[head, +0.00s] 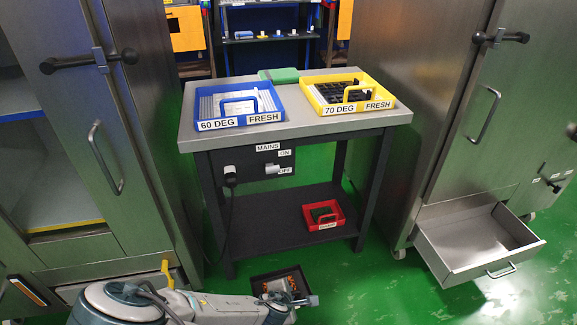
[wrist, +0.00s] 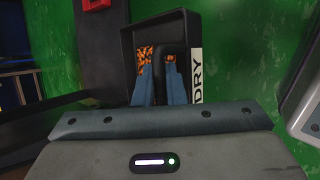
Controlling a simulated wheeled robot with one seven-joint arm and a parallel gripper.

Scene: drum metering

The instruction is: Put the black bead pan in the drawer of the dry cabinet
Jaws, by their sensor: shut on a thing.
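The black bead pan (wrist: 128,65) has orange beads inside and a white DRY label on its side. In the head view the pan (head: 262,274) is low in front of the bench, partly hidden by my arm. My gripper (wrist: 161,85) has its blue fingers shut on the pan's dark handle. In the head view the gripper (head: 297,298) is at the pan's near side. I cannot tell whether the pan touches the floor. An open, empty steel drawer (head: 480,243) sticks out low from the right cabinet (head: 440,130). No label shows which cabinet is the dry one.
A bench (head: 330,123) stands between the cabinets with a blue tray (head: 240,104) and a yellow tray (head: 347,92) on top. A red tray (head: 323,216) sits on its lower shelf. The left cabinet (head: 110,140) stands open. Green floor (head: 375,290) is clear between pan and drawer.

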